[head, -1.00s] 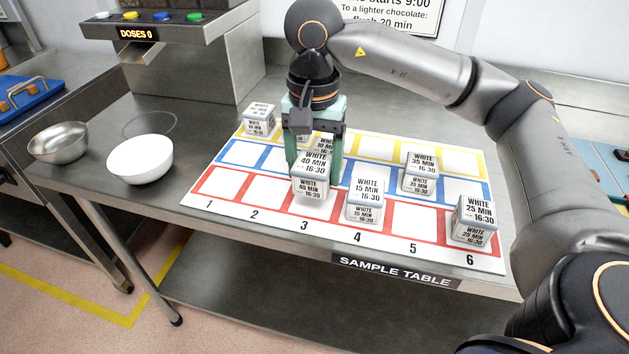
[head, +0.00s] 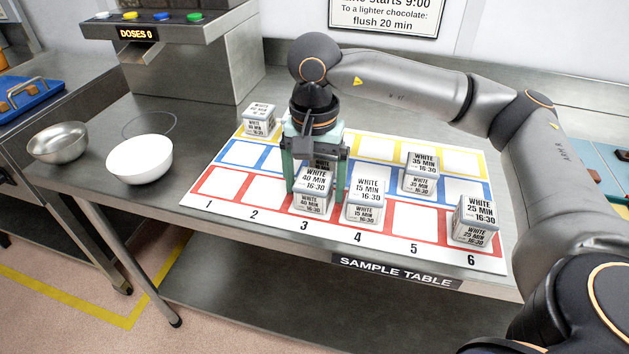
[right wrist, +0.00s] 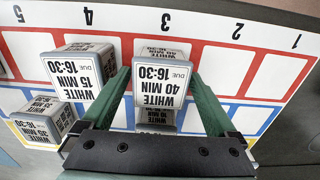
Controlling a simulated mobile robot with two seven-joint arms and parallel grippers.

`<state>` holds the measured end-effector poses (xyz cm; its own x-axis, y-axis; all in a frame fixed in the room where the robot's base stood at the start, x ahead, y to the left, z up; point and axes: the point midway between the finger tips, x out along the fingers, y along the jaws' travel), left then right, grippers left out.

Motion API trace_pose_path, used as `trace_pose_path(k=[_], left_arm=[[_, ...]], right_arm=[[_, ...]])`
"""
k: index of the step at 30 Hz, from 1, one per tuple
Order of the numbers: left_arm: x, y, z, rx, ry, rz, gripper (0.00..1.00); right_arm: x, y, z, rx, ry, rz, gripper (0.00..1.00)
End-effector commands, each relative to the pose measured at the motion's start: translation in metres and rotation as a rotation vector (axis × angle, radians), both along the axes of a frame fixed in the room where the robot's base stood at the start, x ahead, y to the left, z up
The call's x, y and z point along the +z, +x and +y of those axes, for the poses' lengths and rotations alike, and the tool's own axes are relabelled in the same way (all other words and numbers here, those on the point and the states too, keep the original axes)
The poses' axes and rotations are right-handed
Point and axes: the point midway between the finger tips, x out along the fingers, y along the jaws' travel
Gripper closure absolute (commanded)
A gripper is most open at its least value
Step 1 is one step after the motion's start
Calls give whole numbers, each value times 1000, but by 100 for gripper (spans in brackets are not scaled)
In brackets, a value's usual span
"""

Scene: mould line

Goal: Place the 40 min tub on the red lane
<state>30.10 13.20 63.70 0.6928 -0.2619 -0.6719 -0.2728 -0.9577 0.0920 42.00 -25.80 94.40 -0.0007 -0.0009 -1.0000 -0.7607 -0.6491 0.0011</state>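The white 40 min tub (head: 313,190) stands upright on the red lane (head: 240,187) at column 3. It also shows in the right wrist view (right wrist: 162,82). My right gripper (head: 315,190) is above and around it, one green finger on each side. The fingers look spread a little wider than the tub, with narrow gaps, so it is open. In the right wrist view, the fingers (right wrist: 160,80) flank the tub. My left gripper is not in view.
The 15 min tub (head: 366,200) stands close beside at column 4. The 25 min (head: 475,220) and 35 min (head: 420,173) tubs are to the right. Another tub (right wrist: 157,118) is partly hidden behind the 40 min tub. A white bowl (head: 140,160) stands left.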

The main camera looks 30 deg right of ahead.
Motion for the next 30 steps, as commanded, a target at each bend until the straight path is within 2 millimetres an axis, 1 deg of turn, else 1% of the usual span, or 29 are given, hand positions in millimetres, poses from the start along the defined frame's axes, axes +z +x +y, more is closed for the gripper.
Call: trace_pose_path(k=[8, 13, 17, 24, 27, 30], left_arm=[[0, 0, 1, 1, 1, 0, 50], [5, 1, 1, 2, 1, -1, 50], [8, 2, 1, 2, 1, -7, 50], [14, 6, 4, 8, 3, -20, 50], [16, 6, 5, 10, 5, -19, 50], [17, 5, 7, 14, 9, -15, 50]], right_arm=[[1, 0, 0, 0, 0, 0, 0], [12, 1, 0, 0, 1, -3, 0], [37, 1, 1, 0, 2, -6, 0], [91, 1, 1, 1, 2, -4, 0], [109, 1, 1, 1, 0, -5, 0], [119, 1, 0, 0, 0, -3, 0]])
